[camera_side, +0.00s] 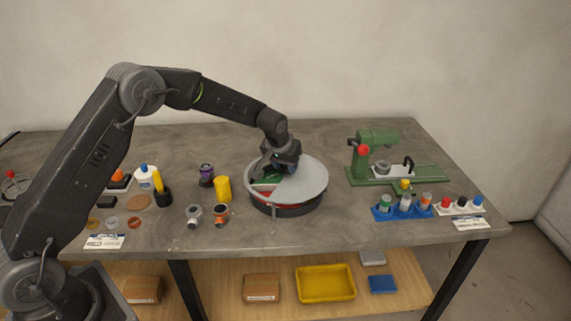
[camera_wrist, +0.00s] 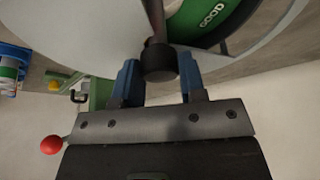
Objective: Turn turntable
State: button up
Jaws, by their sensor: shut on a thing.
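The turntable (camera_side: 308,179) stands mid-table in the side view, a round grey cover over a dark base. A cut-out in the cover shows green and some red below. In the wrist view the turntable's grey cover (camera_wrist: 70,30) fills the upper left, with a green sector marked GOOD (camera_wrist: 212,15) in the cut-out. My gripper (camera_side: 274,173) reaches down onto the turntable from the left. In the wrist view its blue fingers stand on both sides of a dark knob (camera_wrist: 159,62) and are shut on it. In the side view my gripper hides the knob.
A yellow cylinder (camera_side: 223,188) and a purple-banded jar (camera_side: 206,175) stand close to the turntable's left. Two small fittings (camera_side: 207,216) lie in front of them. A green machine (camera_side: 376,158) and a blue rack (camera_side: 403,208) stand to the right. The table behind the turntable is clear.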

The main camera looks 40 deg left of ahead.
grip_shut()
jog(key=n+y, duration=0.1)
jog(key=n, duration=0.2)
jog(key=n+g+y, duration=0.1)
jog(key=n, duration=0.2)
jog(key=shift+d, duration=0.15)
jog(key=n+g, duration=0.1)
jog(key=n, duration=0.2)
jog(key=n+y, duration=0.1)
jog(key=n, duration=0.1)
jog(key=shift+w+n+g, duration=0.15)
jog(key=shift+n+g, duration=0.25)
jog(key=o, duration=1)
grip_release()
jog(key=shift+o, duration=0.2)
